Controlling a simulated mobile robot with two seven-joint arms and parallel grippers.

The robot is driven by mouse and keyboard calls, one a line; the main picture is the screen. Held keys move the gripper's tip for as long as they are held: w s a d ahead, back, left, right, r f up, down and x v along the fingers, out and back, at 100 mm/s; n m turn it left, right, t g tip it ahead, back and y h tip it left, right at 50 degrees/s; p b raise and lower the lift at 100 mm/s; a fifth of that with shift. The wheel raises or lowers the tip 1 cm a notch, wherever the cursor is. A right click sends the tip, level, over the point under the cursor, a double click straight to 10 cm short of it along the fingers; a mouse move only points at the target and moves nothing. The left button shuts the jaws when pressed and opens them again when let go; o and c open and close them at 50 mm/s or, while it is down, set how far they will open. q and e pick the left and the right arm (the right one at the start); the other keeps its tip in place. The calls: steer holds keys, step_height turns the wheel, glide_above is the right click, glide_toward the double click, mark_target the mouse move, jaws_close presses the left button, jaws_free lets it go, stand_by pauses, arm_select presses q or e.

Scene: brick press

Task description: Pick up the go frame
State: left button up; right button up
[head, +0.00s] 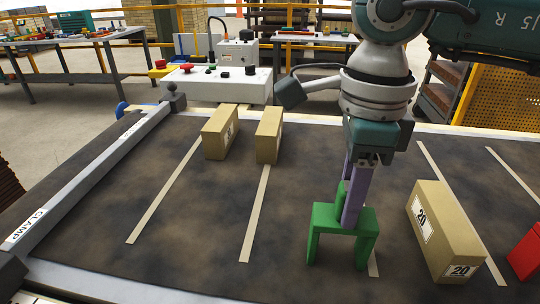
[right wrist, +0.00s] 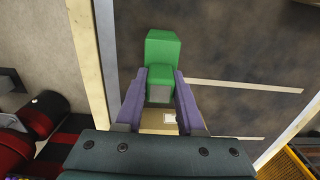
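The go frame (head: 328,218) is green, with legs, a flat top and a block rising from it. It stands upright on the dark press bed in the head view, right of centre. It also shows in the right wrist view (right wrist: 163,46), beyond and between the fingers. My right gripper (head: 350,205) points down at it, its purple fingers on either side of the raised block. In the right wrist view the fingertips (right wrist: 161,75) are apart with green between them. I cannot tell whether they press on it. My left gripper is not in view.
A cardboard-brown brick marked 20 (head: 448,228) lies right of the frame; two more bricks (head: 220,135) (head: 268,138) stand at the back left. A red block (head: 526,254) is at the right edge. A clamp rail (head: 95,175) runs along the left. Pale strips line the bed.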

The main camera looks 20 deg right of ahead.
jaws_close()
stand_by(0.8)
